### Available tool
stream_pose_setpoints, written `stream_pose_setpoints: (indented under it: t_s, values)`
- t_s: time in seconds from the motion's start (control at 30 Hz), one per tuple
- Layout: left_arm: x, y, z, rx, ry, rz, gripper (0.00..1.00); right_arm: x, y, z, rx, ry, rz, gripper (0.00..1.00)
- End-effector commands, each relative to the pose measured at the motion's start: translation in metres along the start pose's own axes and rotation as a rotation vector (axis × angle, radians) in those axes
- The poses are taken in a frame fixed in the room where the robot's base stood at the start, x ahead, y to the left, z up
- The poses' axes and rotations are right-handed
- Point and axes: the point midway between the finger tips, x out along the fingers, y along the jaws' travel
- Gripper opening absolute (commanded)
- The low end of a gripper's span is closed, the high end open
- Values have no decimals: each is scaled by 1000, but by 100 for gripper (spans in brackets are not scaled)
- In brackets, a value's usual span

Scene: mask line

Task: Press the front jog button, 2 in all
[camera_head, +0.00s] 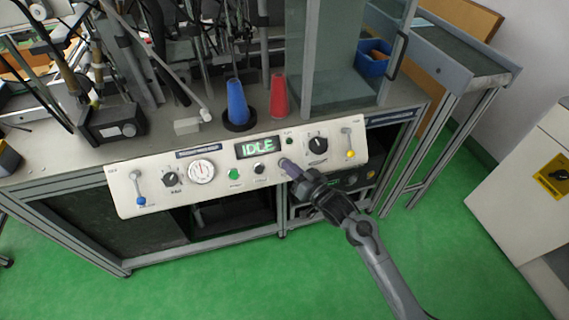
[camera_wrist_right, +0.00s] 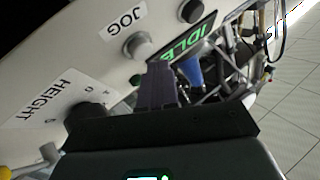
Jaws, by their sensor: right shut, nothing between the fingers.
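The control panel (camera_head: 125,192) is a long off-white box on the front of the machine, and its display (camera_head: 258,147) reads IDLE in green. The jog button (camera_wrist_right: 137,45) is a pale round button beside the JOG label in the right wrist view. My right gripper (camera_head: 288,166) is shut and empty, its fingertips close to the panel just below and right of the display. In the right wrist view its dark fingers (camera_wrist_right: 160,68) end near the jog button. I cannot tell whether they touch it. My left gripper is not in view.
A green button (camera_head: 233,174) and a black button (camera_head: 259,168) sit left of my fingertips. A black knob (camera_head: 318,145) and a yellow-tipped lever (camera_head: 349,145) are to the right. Blue (camera_head: 237,101) and red (camera_head: 279,96) cones stand behind the panel. The green floor in front is clear.

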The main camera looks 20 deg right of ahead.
Motion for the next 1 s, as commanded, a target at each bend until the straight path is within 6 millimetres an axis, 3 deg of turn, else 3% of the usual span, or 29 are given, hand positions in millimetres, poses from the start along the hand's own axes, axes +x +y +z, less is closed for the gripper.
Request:
stream_pose_setpoints:
  t_s: [1.0]
  values:
    - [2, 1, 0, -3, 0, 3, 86, 8, 5, 5, 0, 1, -1, 0]
